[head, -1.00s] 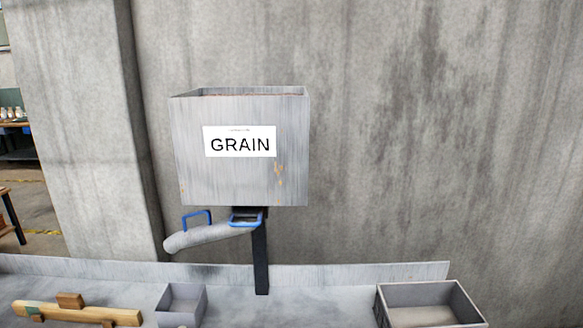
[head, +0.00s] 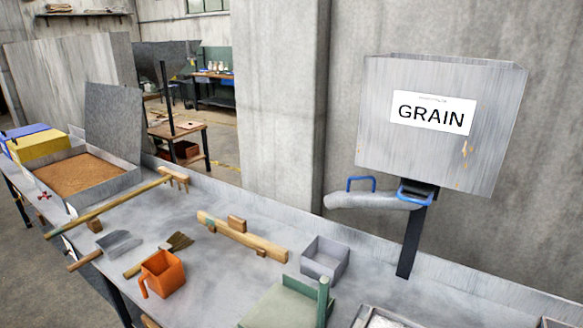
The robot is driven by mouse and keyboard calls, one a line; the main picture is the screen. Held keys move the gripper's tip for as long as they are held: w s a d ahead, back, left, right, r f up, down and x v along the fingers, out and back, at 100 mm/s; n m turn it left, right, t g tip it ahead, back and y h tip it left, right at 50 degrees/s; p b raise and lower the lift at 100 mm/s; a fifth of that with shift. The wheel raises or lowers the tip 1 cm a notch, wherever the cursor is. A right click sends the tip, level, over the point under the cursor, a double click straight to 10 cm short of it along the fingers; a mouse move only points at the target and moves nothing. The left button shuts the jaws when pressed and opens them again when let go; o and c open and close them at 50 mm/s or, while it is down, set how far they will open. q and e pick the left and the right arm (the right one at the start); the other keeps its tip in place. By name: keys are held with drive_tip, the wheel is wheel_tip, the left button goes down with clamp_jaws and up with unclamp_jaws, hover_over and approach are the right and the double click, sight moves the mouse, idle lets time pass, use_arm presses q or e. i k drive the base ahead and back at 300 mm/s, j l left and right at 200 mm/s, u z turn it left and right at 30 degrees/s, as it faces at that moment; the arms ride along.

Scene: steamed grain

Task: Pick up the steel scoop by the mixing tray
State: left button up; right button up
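The steel scoop (head: 119,243) lies on the grey metal bench at the lower left, its wooden handle toward the bench's front edge. The mixing tray (head: 128,182) is a large grey open box of brown grain at the far left of the bench, with a raised panel behind it. A long wooden rake (head: 118,206) lies between the scoop and the tray. Neither of my grippers is in view.
An orange jug (head: 163,275) and a small brush (head: 176,243) lie right of the scoop. A wooden bar (head: 242,237), a grey box (head: 325,259) and a green stand (head: 284,306) are farther right. The GRAIN hopper (head: 441,122) stands behind.

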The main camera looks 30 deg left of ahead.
sight(112, 245)
drive_tip(key=u, duration=2.4)
